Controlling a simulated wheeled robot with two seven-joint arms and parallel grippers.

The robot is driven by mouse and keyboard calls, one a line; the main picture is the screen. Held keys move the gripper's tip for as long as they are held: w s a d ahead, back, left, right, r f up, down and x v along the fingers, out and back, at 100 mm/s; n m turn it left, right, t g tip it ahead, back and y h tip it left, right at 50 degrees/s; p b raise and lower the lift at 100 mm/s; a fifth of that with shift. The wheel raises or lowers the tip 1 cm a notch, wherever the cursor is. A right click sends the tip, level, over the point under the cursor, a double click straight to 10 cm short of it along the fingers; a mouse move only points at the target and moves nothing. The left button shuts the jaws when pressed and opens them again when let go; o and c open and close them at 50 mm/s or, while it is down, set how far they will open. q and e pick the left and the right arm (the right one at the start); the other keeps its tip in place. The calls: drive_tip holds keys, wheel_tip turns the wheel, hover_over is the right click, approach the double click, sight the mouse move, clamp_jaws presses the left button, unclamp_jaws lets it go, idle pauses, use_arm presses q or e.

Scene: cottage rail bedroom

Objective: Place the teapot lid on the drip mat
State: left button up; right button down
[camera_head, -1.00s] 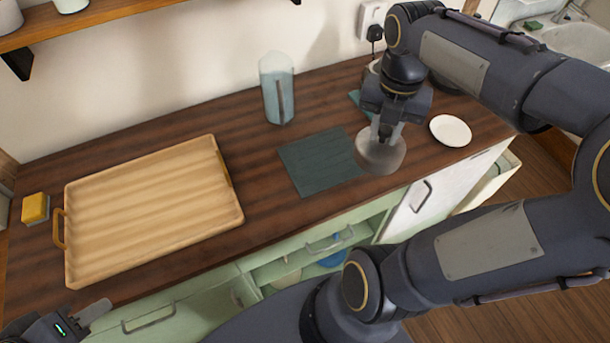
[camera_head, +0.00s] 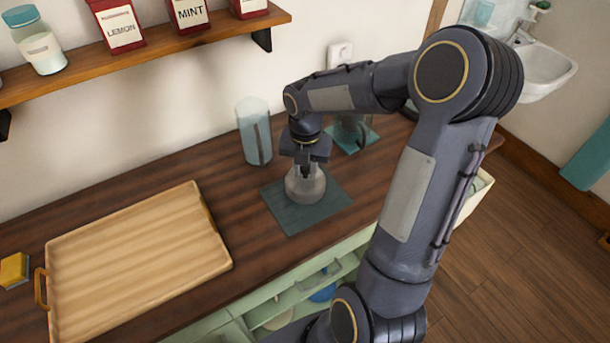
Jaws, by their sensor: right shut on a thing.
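The teapot lid (camera_head: 306,188) is a pale grey, round, see-through-looking piece. My right gripper (camera_head: 306,172) is shut on its top and points down. The lid is over the middle of the dark teal drip mat (camera_head: 289,219), which lies flat on the wooden counter. I cannot tell whether the lid touches the mat or hangs just above it. My left gripper is not in view.
A tall clear blue container (camera_head: 254,132) stands just behind the mat. A wooden tray (camera_head: 130,262) covers the counter's left part, with a yellow sponge (camera_head: 14,270) beside it. A glass vessel on a teal cloth (camera_head: 362,138) is behind my right arm. A shelf (camera_head: 150,55) with canisters hangs above.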

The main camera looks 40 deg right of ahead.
sight(305, 176)
drive_tip(key=shift+w+f, duration=0.1)
drive_tip(key=shift+f, duration=1.55)
